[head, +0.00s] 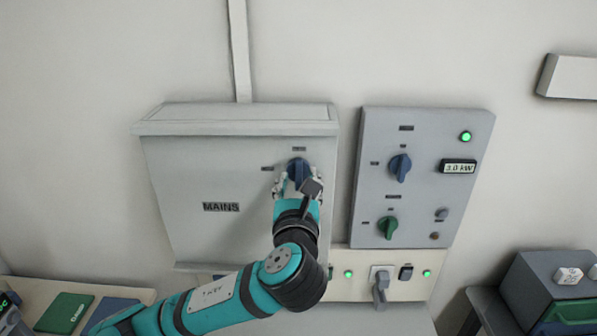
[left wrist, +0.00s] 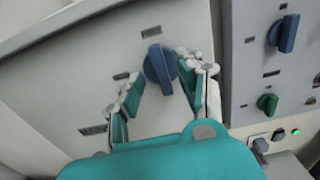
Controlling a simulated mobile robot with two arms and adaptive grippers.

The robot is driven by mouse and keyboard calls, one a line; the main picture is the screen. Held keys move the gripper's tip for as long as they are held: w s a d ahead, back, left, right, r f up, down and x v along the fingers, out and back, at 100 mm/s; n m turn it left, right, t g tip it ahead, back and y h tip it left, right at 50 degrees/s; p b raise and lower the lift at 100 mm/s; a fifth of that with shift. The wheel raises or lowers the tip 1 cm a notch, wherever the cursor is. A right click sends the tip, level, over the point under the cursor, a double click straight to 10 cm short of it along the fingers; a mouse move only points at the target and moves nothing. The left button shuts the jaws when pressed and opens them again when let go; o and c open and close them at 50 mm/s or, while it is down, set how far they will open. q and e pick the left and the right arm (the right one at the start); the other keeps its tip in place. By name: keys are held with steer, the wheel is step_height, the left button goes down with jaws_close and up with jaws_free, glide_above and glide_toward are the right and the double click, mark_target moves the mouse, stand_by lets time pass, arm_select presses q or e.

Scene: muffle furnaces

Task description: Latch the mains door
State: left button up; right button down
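The mains door (head: 205,235), a grey panel marked MAINS, looks closed on its wall box in the head view. Its blue latch knob (head: 297,166) is near the door's upper right, with small labels above and to its left. The knob's grip looks roughly upright, pointing to the upper label. My left gripper (head: 297,186) is right in front of the knob and hides its lower part. In the left wrist view the two fingers (left wrist: 160,92) are spread on either side of the knob (left wrist: 158,66), with a clear gap at the left finger. Contact at the right finger cannot be told.
A grey control panel (head: 425,130) with a blue knob (head: 400,167), a green knob (head: 388,227) and a display is close on the right. A dark grey box (head: 530,285) stands lower right.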

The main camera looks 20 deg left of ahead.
mark_target(299, 173)
arm_select(q)
steer(key=shift+x, duration=1.1)
jaws_close()
